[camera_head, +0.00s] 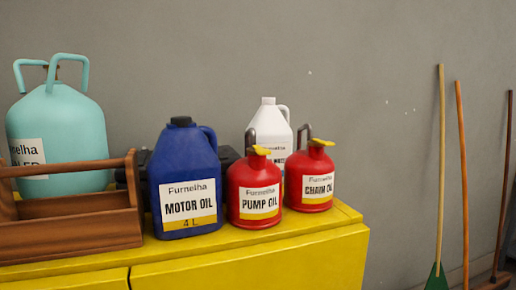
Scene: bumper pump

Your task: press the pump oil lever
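The red pump oil can (254,191) stands upright near the front of the yellow cabinet top. Its white label reads "PUMP OIL". Its yellow lever (262,150) sits on top of the can, beside a dark curved handle or spout. A similar red chain oil can (311,180), also with a yellow lever, stands just to its right. Neither gripper shows in the head view, and nothing touches the pump oil can from my arms.
The blue motor oil jug (186,175) stands close to the left of the pump can. A white jug (269,125) is behind. A wooden tool tray (75,225) and a teal tank (62,125) are at left on the yellow cabinet (260,262). Brooms (440,170) lean at right.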

